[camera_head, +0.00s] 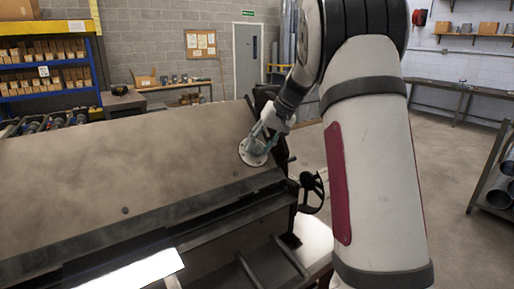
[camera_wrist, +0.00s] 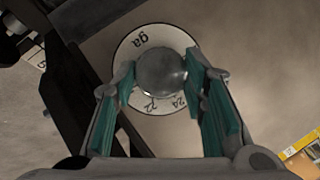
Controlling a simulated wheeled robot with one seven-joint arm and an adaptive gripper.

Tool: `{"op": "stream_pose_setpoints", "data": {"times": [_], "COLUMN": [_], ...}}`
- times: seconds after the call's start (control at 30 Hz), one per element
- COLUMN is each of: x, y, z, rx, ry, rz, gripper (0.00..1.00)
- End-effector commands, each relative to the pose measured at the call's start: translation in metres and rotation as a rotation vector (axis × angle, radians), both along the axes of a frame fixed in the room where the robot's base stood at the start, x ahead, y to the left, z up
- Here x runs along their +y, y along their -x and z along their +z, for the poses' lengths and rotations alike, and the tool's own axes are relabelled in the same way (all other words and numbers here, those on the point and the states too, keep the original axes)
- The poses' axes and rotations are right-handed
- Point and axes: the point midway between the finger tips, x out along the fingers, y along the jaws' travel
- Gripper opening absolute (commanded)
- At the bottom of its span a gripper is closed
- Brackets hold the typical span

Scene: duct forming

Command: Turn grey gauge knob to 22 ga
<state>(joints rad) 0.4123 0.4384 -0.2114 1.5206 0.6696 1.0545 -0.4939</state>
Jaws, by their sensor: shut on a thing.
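The grey gauge knob (camera_wrist: 162,72) is a round, shiny knob in the middle of a white dial (camera_wrist: 127,46) in the wrist view. Part of the scale is hidden by the knob and fingers. In the head view the white dial (camera_head: 245,156) sits on the sloped machine panel. My gripper (camera_wrist: 160,84) has its teal-padded fingers on both sides of the knob and is shut on it. It also shows at the dial in the head view (camera_head: 259,143).
The large brown sloped panel (camera_head: 110,160) belongs to a dark machine. A black handwheel (camera_head: 313,190) stands at its right end. A metal rack with ducts (camera_head: 497,185) is at the far right. Blue shelving with boxes (camera_head: 45,85) is at the back left.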

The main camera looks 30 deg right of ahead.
Motion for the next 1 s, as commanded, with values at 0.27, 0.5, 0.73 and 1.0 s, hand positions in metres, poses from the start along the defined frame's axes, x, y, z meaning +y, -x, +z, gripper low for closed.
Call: {"op": "stream_pose_setpoints", "data": {"times": [0.27, 0.5, 0.73, 1.0], "x": [-0.002, -0.0027, -0.0022, -0.0024], "y": [0.0011, 0.0025, 0.0036, 0.0049], "z": [-0.0034, -0.0051, -0.0066, -0.0087], "rx": [0.008, 0.015, 0.021, 0.028], "ry": [-0.188, -0.35, -0.496, -0.629], "rz": [-0.189, -0.351, -0.498, -0.633], "gripper": [0.11, 0.11, 0.11, 0.11]}}
